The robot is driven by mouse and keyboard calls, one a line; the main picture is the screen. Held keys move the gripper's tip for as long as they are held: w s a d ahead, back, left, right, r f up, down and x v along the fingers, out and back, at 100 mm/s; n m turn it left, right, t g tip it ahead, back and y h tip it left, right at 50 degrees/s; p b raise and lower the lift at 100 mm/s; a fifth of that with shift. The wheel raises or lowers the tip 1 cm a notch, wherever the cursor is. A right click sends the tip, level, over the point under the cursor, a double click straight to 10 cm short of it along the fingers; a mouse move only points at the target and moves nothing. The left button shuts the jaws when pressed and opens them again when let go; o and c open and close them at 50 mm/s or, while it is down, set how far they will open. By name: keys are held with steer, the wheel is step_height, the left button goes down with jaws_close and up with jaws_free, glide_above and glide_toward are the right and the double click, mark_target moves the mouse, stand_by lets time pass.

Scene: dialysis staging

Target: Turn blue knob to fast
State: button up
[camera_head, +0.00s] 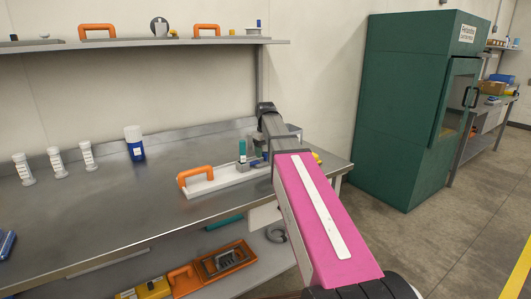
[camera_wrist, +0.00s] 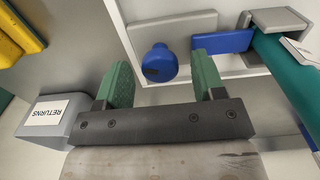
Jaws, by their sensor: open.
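The blue knob (camera_wrist: 159,62) is a round knob with a dark mark on its face. It stands on a grey plate (camera_wrist: 180,28) on a white panel in the wrist view. My gripper (camera_wrist: 163,78) is open, with one green finger on each side of the knob in the picture. A gap shows on both sides of it, and I cannot tell how far the fingers are from it in depth. No "fast" marking is readable. In the head view my arm hides the knob and the gripper's fingers.
A blue bar (camera_wrist: 223,41) and a teal cylinder (camera_wrist: 287,82) in a grey holder lie right of the knob. A grey box labelled RETURNS (camera_wrist: 45,105) is at the left. On the steel bench (camera_head: 105,205) stand a board with an orange handle (camera_head: 195,174) and a blue-labelled bottle (camera_head: 135,148).

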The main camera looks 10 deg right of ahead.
mark_target(265, 153)
steer(key=shift+f, duration=0.1)
steer(key=shift+c, duration=0.3)
steer(key=c, duration=0.9)
steer(key=shift+m, duration=0.9)
steer(key=o, duration=1)
steer(key=shift+c, duration=0.2)
step_height(265, 153, up, 11)
steer(key=shift+f, duration=0.15)
